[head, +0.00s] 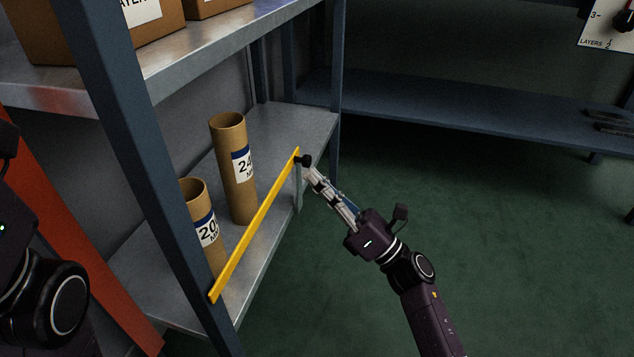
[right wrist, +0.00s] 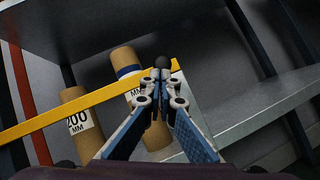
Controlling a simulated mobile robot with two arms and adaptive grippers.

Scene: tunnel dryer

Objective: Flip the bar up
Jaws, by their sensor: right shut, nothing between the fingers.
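The yellow bar (head: 254,224) runs along the front of the lower shelf, across the two cardboard tubes. Its near end meets the blue post and its far end has a black knob (head: 306,160) beside a small grey upright. The bar (right wrist: 50,117) also crosses the right wrist view, with the knob (right wrist: 168,62) just beyond my fingertips. My right gripper (head: 311,172) is shut and empty, its tips close to the knob; I cannot tell whether they touch. Only dark parts of my left arm show at the left edge; its gripper is out of view.
A tall tube (head: 233,190) and a shorter tube (head: 198,212) stand on the lower shelf (head: 285,122) behind the bar. The blue post (head: 140,150) rises at the left. An upper shelf (head: 205,55) holds boxes. Green floor to the right is clear.

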